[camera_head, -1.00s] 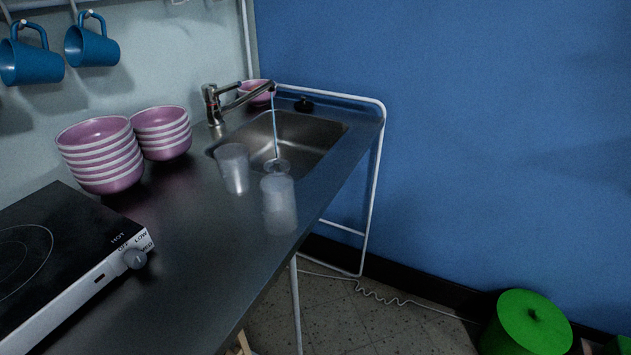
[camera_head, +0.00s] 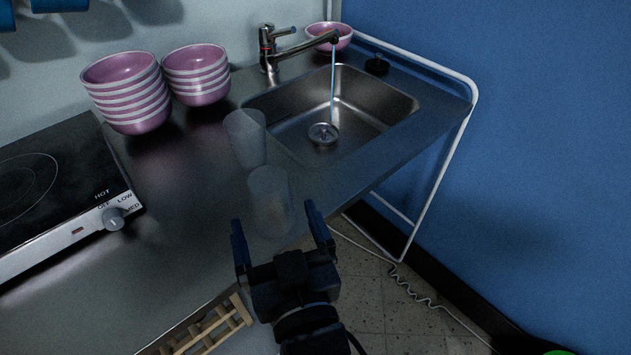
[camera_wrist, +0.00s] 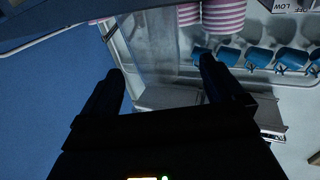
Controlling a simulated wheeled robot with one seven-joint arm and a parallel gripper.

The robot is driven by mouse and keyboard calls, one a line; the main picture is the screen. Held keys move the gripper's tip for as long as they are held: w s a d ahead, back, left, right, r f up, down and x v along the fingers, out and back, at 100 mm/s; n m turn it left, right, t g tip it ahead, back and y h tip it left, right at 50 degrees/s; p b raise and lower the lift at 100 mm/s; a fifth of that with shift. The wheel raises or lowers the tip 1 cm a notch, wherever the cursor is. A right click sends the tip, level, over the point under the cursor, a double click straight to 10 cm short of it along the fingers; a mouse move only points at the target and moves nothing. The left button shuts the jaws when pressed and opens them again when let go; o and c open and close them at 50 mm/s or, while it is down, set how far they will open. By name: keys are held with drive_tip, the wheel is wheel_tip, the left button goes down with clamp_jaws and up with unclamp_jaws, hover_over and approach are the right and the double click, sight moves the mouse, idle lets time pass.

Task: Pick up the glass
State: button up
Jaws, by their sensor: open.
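Two translucent glasses stand on the dark counter just left of the sink. The nearer glass (camera_head: 269,200) is close to the counter's front edge, and the farther glass (camera_head: 246,138) is behind it, beside the sink rim. My gripper (camera_head: 277,218) is open at the front edge, its two blue fingers pointing toward the nearer glass. In the wrist view a faint translucent glass (camera_wrist: 152,48) shows beyond and between the open fingers. I cannot tell exactly how far the fingers are from it.
The sink (camera_head: 345,105) with a running tap (camera_head: 285,45) lies behind and right. Stacked pink bowls (camera_head: 128,92) and a black hotplate (camera_head: 50,190) are to the left. A wooden rack (camera_head: 205,330) is below left of my gripper. A white rail (camera_head: 440,70) borders the right end.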

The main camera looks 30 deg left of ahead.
sight(267, 180)
drive_tip(key=shift+p+x, duration=0.3)
drive_tip(key=shift+x, duration=0.85)
drive_tip(key=shift+d+r+p+x, duration=0.15)
drive_tip(key=shift+p+x, duration=0.2)
drive_tip(key=shift+x, duration=1.05)
drive_tip(key=shift+d+r+p+x, duration=0.15)
drive_tip(key=shift+p+x, duration=0.15)
drive_tip(key=shift+x, duration=1.1)
drive_tip(key=shift+w+a, duration=0.1)
drive_tip(key=shift+w, duration=0.05)
drive_tip(key=shift+c, duration=0.3)
drive_tip(key=c, duration=1)
drive_tip(key=shift+c, duration=1)
drive_tip(key=shift+r, duration=0.15)
